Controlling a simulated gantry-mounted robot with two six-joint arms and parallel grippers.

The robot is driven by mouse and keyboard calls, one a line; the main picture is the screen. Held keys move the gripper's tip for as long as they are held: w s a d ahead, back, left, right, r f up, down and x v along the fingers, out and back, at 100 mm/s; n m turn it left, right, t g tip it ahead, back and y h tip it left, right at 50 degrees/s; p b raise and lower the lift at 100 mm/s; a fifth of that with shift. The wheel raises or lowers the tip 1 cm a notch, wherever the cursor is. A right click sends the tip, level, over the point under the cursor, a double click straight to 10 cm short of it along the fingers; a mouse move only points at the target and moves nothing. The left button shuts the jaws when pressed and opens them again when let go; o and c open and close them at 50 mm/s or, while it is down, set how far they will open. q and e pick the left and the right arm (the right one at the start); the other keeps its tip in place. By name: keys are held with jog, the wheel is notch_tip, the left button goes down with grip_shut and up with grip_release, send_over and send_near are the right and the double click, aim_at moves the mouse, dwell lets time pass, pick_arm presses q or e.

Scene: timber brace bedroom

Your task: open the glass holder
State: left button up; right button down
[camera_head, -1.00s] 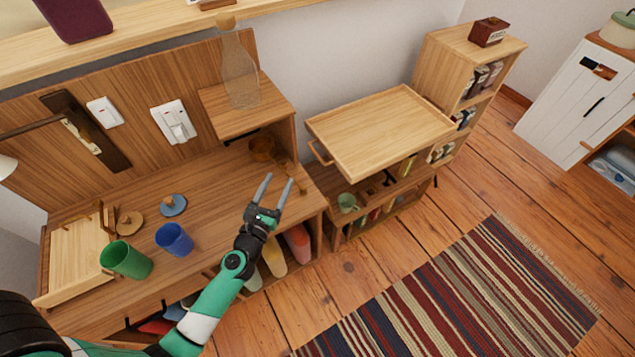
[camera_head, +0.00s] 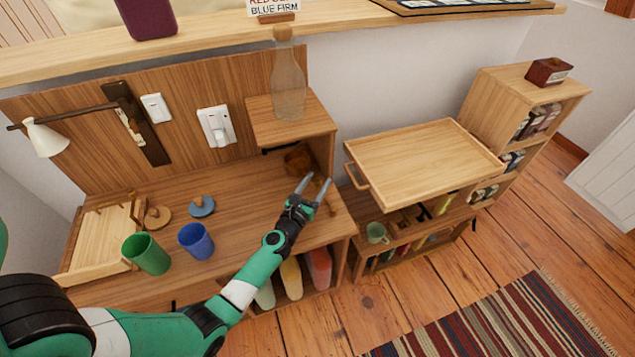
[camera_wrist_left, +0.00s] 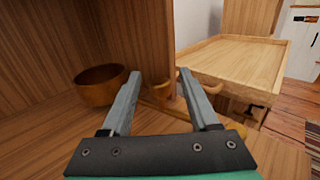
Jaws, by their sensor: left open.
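No part is clearly marked as the glass holder, so I cannot tell which thing it is. My left gripper (camera_head: 314,186) is open and empty above the right end of the wooden desk (camera_head: 245,190). In the left wrist view its fingers (camera_wrist_left: 160,76) point toward a wooden side panel (camera_wrist_left: 145,40). A small wooden hook-like piece (camera_wrist_left: 188,88) shows by the right finger, partly hidden; I cannot tell whether they touch. A brown bowl (camera_head: 298,160) sits beyond the fingers, under a small shelf (camera_head: 290,125) carrying a clear bottle (camera_head: 288,85). My right gripper is out of view.
A green cup (camera_head: 147,255), a blue cup (camera_head: 196,241) and a pegged wooden tray (camera_head: 98,245) are at the desk's left. A handled wooden tray top (camera_head: 425,158) is to the right, with a pale green mug (camera_head: 376,233) below it.

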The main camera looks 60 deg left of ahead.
pick_arm(q)
jog(key=shift+w+a, duration=0.2)
jog(key=shift+w, duration=0.05)
jog(key=shift+c, duration=0.2)
grip_shut()
dwell(1.1)
